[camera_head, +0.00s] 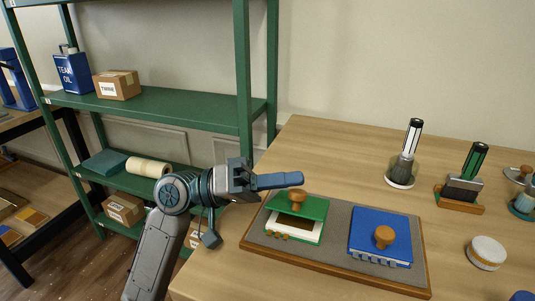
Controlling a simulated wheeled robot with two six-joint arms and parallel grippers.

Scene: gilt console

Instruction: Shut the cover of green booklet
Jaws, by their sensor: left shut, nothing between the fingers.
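The green booklet (313,209) lies at the left of a grey mat with a wooden rim (335,273). Its green cover has a round wooden knob (298,197) and appears raised at an angle, with a pale page and brown inner frame showing at the front. My left gripper (300,179) reaches in from the left, its blue fingers shut and empty. It hangs near the back left of the booklet, above the knob in the picture; I cannot tell whether it touches the cover. My right gripper is not in view.
A blue booklet (380,238) with a wooden knob lies shut to the right on the same mat. A glass holder (402,170), a stand with a green-handled tool (462,190) and a white-lidded round container (486,252) stand farther right. A green shelf (160,108) stands left of the table.

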